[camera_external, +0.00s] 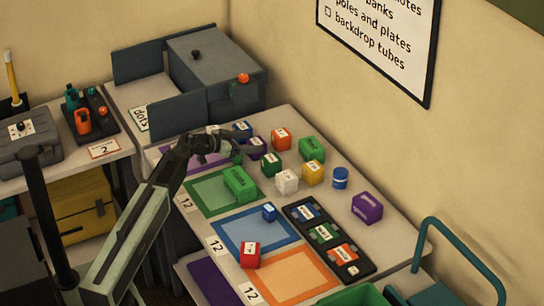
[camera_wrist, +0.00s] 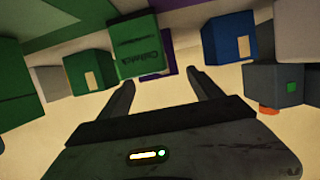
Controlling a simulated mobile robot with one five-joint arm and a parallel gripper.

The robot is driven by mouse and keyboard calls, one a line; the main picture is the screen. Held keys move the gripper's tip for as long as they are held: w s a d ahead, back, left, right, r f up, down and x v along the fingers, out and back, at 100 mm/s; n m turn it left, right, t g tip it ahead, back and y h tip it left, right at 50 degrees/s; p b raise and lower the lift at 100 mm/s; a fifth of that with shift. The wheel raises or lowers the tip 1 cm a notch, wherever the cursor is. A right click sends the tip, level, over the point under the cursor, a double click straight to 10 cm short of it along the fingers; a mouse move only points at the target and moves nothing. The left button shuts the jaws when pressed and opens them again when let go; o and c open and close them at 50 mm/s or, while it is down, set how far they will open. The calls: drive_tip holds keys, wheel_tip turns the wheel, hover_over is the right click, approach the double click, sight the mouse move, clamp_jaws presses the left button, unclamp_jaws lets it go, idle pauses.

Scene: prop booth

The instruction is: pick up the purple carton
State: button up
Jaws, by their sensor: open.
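A purple carton (camera_external: 367,206) with a pale label stands at the right of the table, away from my gripper. A smaller purple box (camera_external: 257,148) stands near my gripper, partly hidden by it and by the boxes around. My gripper (camera_external: 232,146) is over the far left part of the table, above the green mat's far end. In the wrist view its two fingers (camera_wrist: 161,80) are apart with nothing between them. A green box (camera_wrist: 140,48) is just beyond the fingertips, and a sliver of purple (camera_wrist: 173,58) shows behind it.
Blue (camera_wrist: 230,38), green (camera_external: 271,164), white (camera_external: 287,181), yellow (camera_external: 313,172) and orange (camera_external: 281,138) boxes crowd near my gripper. A green carton (camera_external: 240,184) lies on the green mat (camera_external: 205,192). A dark tray (camera_external: 352,271) sits in front of the purple carton.

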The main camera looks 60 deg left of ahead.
sight(263, 142)
drive_tip(key=b+x, duration=0.1)
drive_tip(key=x, duration=0.2)
drive_tip(key=b+x, duration=0.1)
drive_tip(key=x, duration=0.2)
drive_tip(key=shift+w+a+f, duration=0.1)
drive_tip(key=shift+f, duration=0.15)
drive_tip(key=c, duration=1.5)
